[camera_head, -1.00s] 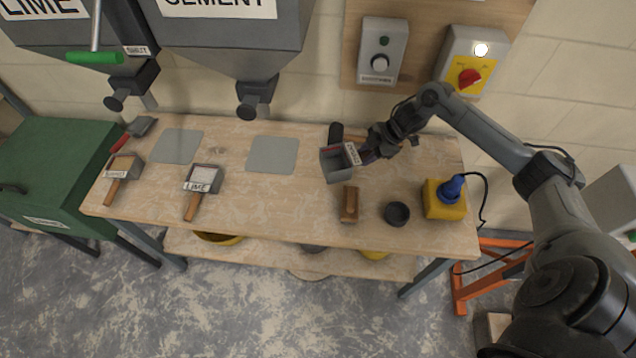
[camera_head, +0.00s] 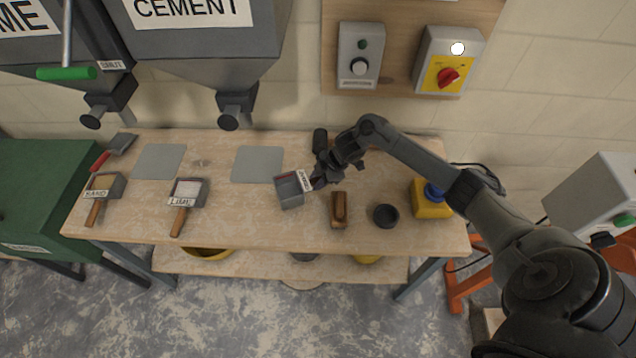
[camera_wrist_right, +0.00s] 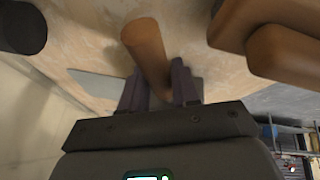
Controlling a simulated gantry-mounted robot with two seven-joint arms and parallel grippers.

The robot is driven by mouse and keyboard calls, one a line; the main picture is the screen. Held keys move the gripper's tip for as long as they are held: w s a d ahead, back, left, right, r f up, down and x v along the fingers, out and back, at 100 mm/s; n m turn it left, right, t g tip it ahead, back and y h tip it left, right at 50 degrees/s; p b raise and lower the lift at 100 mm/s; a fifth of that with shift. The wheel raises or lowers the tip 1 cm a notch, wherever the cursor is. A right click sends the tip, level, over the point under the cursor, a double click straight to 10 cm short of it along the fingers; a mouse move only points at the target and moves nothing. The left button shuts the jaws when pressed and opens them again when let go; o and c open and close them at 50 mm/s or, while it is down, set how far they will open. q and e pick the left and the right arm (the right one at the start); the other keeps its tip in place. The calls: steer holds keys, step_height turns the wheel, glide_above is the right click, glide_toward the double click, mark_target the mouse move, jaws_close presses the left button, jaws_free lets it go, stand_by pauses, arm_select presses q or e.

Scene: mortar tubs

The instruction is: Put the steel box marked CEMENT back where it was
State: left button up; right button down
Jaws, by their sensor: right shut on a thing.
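The steel box marked CEMENT (camera_head: 290,193) is a small open grey box with a white label (camera_head: 305,180), just right of and in front of the right-hand grey pad (camera_head: 258,165) on the bench. My right gripper (camera_head: 320,178) is shut on its handle from the right. In the right wrist view the brown wooden handle (camera_wrist_right: 147,48) runs between the two fingers (camera_wrist_right: 158,88). Whether the box touches the bench or hangs just above it, I cannot tell. My left gripper is not in view.
Boxes marked SAND (camera_head: 103,187) and LIME (camera_head: 187,193) lie at left. A black cylinder (camera_head: 320,140) is behind the gripper. The CEMENT hopper (camera_head: 200,45) hangs above the bench.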

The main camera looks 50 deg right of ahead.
steer(key=shift+f, duration=0.8)
steer(key=shift+f, duration=0.15)
steer(key=c, duration=0.8)
jaws_free()
